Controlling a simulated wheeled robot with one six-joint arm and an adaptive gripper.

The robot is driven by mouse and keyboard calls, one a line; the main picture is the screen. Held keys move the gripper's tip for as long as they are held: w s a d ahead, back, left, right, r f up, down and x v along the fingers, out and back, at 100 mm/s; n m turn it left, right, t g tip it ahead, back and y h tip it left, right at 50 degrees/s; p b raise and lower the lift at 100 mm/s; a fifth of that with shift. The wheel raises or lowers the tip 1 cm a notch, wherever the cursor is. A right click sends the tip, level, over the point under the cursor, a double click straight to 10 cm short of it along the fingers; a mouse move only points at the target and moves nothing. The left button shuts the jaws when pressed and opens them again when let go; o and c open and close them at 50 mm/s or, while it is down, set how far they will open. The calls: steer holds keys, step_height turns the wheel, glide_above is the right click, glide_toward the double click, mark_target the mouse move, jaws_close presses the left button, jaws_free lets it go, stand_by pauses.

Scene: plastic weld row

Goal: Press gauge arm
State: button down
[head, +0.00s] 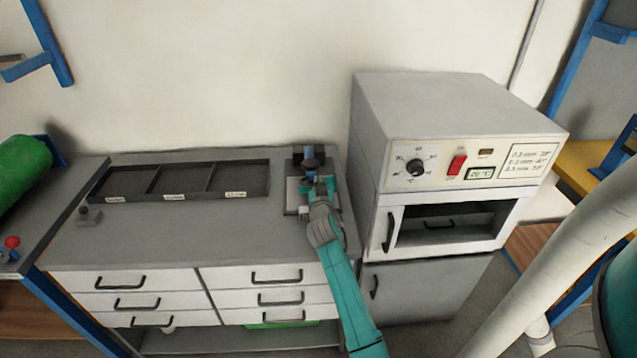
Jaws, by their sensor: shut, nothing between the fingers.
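The gauge (293,209) stands at the right end of the grey workbench, a small device with a light base plate and a dark upright post at the back. A blue part (311,163) shows at the top of its post. My gripper (316,190) is over the gauge, reaching in from the front right. Its fingers are small here and look closed, with nothing seen between them. The gripper and wrist hide much of the gauge's middle, so the gauge arm cannot be made out clearly. I cannot tell whether the fingers touch it.
A dark tray with three compartments (206,163) lies at the back left of the bench (180,235). A small grey piece (88,214) stands near its left end. A white oven (455,150) with a red switch stands close to the right. The bench middle is clear.

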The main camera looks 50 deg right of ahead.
steer(key=v, duration=1.1)
steer(key=shift+s+a, duration=0.2)
steer(key=shift+a, duration=0.05)
steer(key=shift+a, duration=0.1)
steer(key=s+a+f+n+t+y, duration=0.1)
steer(key=s+a+f+n+y, duration=0.15)
steer(key=s+a, duration=0.4)
steer(key=s+a+f+n+t+y, duration=0.1)
steer(key=s+a+f+n+y, duration=0.2)
steer(key=a, duration=0.7)
steer(key=s+a+f+n+t+y, duration=0.1)
steer(key=s+a+f+y, duration=0.1)
steer(key=s+a+f, duration=0.5)
steer(key=s+a+r+n+y, duration=0.1)
steer(key=s+a+r+y, duration=0.1)
steer(key=s+a+r, duration=0.3)
steer(key=s+a+r+n+y, duration=0.2)
steer(key=s+a+r, duration=0.3)
steer(key=s, duration=0.9)
steer(key=a+y, duration=0.1)
steer(key=a, duration=0.1)
steer(key=shift+a+t, duration=0.3)
steer(key=shift+t, duration=0.1)
steer(key=shift+n+y, duration=0.25)
